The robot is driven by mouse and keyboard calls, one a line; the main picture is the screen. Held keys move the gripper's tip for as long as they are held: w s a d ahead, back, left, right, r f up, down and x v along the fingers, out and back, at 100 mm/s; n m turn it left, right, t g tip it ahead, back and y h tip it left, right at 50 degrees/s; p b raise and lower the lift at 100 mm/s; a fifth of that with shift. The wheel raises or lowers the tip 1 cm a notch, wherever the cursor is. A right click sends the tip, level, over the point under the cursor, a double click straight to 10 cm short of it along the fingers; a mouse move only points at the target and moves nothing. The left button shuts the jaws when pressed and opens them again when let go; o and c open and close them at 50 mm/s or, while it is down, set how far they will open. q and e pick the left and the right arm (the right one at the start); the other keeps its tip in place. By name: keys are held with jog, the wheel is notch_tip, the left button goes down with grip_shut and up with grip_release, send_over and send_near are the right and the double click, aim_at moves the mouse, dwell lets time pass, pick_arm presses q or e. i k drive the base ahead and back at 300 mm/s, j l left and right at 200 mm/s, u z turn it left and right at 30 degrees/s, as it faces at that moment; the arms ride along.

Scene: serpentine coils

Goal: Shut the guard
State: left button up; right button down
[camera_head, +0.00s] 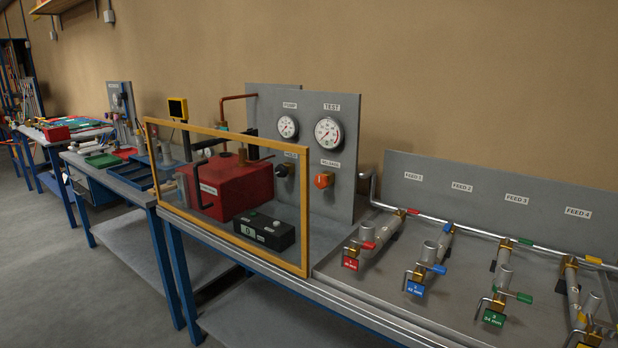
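The guard is a clear panel in a yellow-orange frame (308,215). It stands upright along the front edge of the bench, roughly parallel to that edge. Behind it are a red box (232,188) with a label and a black box (264,231) with a small display. A black bar handle (197,178) shows at the left part of the panel; I cannot tell if it is fixed to the guard. I cannot tell whether the guard is latched. Neither of my grippers is in view.
A grey panel (340,112) with two gauges and two knobs stands behind the guard. To the right, a grey board (350,285) carries several valves with coloured tags. Other benches stand to the left. The floor (70,285) in front is clear.

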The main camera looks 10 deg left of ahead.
aim_at(303, 270)
jog(key=i+j, duration=1.1)
jog(key=j, duration=0.1)
